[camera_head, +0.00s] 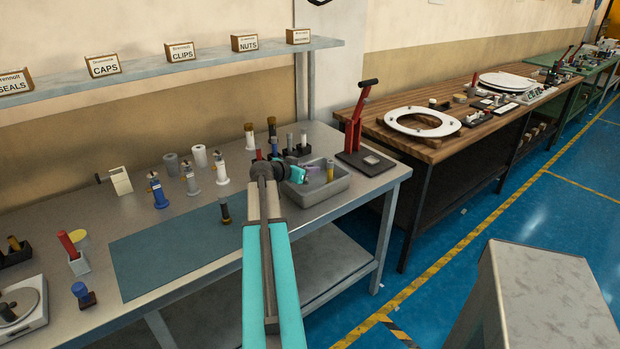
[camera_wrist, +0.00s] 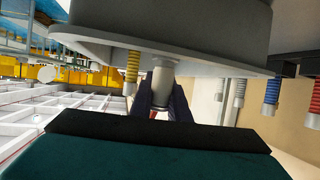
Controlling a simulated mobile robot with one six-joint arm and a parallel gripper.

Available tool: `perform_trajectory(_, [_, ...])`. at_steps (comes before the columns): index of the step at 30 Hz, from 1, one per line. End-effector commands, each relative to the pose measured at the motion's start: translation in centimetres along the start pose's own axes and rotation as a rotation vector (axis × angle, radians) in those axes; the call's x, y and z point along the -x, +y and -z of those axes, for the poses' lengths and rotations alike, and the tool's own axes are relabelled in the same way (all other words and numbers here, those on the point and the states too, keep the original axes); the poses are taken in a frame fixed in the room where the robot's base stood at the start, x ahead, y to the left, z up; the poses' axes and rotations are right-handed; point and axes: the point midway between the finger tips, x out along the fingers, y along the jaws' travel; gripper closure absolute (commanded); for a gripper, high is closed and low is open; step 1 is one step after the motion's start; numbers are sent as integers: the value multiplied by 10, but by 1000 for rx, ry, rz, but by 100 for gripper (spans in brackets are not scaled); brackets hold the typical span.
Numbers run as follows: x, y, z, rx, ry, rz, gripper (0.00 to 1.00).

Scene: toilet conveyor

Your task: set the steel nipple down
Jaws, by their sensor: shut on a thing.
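The steel nipple (camera_wrist: 161,82) is a short pale grey cylinder in the middle of the wrist view. My gripper (camera_wrist: 163,102), with dark purple fingers, is shut around it. In the head view my gripper (camera_head: 300,174) is at the left part of a grey open tray (camera_head: 322,196) on the steel bench. The nipple cannot be made out clearly there, behind and between the fingers. Whether it touches the tray cannot be told.
A yellow-topped cylinder (camera_head: 330,171) stands in the tray. A red-handled press (camera_head: 359,128) stands to the right.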

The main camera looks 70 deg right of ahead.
Motion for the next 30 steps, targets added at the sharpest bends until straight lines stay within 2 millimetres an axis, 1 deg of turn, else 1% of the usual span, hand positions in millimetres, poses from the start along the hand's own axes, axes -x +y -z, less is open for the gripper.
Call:
perform_trajectory(5, [-3, 0, -7, 2, 0, 1, 100])
perform_trajectory(12, [-11, -1, -28, 1, -1, 0, 100])
perform_trajectory(15, [-13, -1, -33, 2, 0, 1, 100])
perform_trajectory(30, [-14, -1, -37, 1, 0, 2, 100])
